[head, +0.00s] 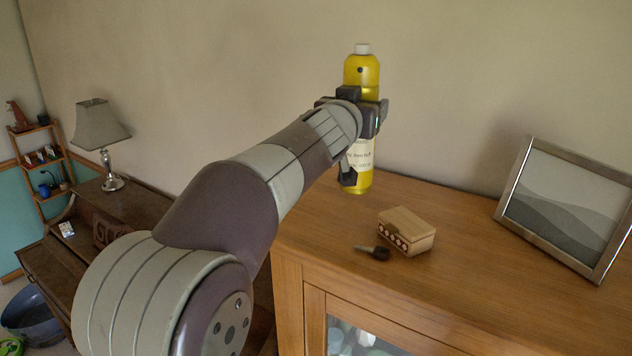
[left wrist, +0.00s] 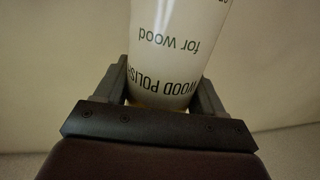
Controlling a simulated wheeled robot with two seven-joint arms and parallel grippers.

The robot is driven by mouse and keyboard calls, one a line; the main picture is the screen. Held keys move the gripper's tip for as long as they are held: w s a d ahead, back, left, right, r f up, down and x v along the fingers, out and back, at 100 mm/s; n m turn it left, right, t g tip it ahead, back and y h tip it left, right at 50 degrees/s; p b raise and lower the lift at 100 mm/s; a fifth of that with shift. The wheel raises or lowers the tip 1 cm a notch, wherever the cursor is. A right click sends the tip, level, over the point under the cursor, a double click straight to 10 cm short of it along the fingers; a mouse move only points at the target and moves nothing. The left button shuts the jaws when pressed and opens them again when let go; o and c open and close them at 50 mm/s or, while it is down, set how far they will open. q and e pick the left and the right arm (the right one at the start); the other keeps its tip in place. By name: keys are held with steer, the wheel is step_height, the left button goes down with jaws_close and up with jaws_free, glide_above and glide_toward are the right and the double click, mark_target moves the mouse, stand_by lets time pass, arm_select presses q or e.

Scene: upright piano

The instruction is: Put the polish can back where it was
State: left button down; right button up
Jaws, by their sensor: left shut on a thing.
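The polish can is a yellow bottle (head: 361,72) with a white cap and a pale label, upright at the back left of the wooden cabinet top. My left gripper (head: 360,120) is shut around its middle. In the left wrist view the label of the polish can (left wrist: 178,45) reads "WOOD POLISH" and "for wood", upside down, between the two fingers of the left gripper (left wrist: 165,85). The bottle's base shows near the cabinet's back left edge; I cannot tell whether it touches the top. My right gripper is not in view.
On the cabinet top (head: 460,240) are a small wooden box (head: 407,231), a dark small brush-like object (head: 372,252) and a tilted picture frame (head: 567,207). A lamp (head: 101,135) stands on the dark piano at left. The wall is close behind the bottle.

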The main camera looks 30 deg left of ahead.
arm_select(q)
steer(key=w+a+f, duration=0.2)
steer(key=a+f, duration=0.7)
steer(key=f, duration=0.1)
steer(key=shift+a, duration=0.4)
steer(key=shift+c, duration=1)
jaws_free()
steer(key=shift+f, duration=0.2)
steer(key=shift+o, duration=0.5)
steer(key=shift+s+d+r, duration=0.2)
steer(key=shift+s, duration=0.15)
steer(key=s+d+b, duration=0.1)
steer(key=s+b, duration=0.1)
steer(key=s, duration=0.9)
steer(key=shift+s+d+r, duration=0.15)
steer(key=shift+s+r, duration=0.05)
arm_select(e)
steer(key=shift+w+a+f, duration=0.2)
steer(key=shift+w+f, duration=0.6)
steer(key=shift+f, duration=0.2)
